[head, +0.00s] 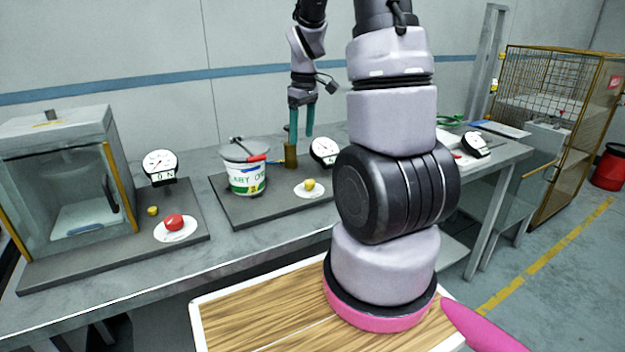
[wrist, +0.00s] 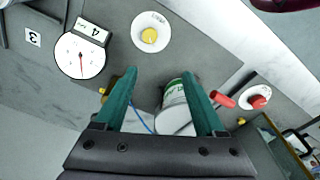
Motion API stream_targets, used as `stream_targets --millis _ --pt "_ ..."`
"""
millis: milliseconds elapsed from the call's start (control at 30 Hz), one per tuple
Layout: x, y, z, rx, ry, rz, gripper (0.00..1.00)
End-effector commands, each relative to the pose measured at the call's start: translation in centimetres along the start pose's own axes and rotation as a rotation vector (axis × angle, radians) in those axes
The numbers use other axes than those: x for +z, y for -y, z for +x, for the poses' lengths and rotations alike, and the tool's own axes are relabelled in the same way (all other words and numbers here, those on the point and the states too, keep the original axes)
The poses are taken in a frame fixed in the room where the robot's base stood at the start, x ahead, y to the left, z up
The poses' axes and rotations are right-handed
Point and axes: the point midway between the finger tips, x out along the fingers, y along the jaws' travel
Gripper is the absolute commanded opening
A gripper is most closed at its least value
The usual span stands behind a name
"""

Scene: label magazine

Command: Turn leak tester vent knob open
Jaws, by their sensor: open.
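No label names the leak tester. A glass-fronted chamber (head: 85,190) stands at the left, with a red knob (head: 173,222) on a white round plate beside it. At the middle station a yellow knob (head: 309,184) sits on another white plate. Both the yellow knob (wrist: 149,36) and the red knob (wrist: 257,102) show in the wrist view. My gripper (head: 301,137) is open and empty, fingers down, above the back of the middle station. In the wrist view its fingers (wrist: 159,74) are apart, with neither knob between them. I cannot tell the knobs' turn positions.
A white bucket (head: 246,178) with a red-handled tool stands beside my gripper, near a brass post (head: 291,156). Dial gauges stand by the left chamber (head: 160,163) and the middle station (head: 323,150). A wire cage (head: 560,95) is at the right.

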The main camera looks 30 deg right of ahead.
Motion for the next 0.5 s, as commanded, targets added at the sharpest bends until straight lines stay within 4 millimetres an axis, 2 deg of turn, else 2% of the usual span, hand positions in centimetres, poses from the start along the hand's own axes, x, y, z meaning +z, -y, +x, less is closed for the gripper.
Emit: stream_targets --millis 33,100,233,367,500 --pt "0.1 -0.7 1.8 -0.008 0.031 -0.037 0.72" --pt "0.3 -1.5 3.5 -0.015 0.058 -0.084 0.72" --pt "0.5 -2.2 5.2 -0.024 0.084 -0.135 0.72" --pt "0.6 -2.3 6.3 -0.026 0.090 -0.148 0.72" --pt "0.9 -2.2 8.3 -0.028 0.093 -0.147 0.72"
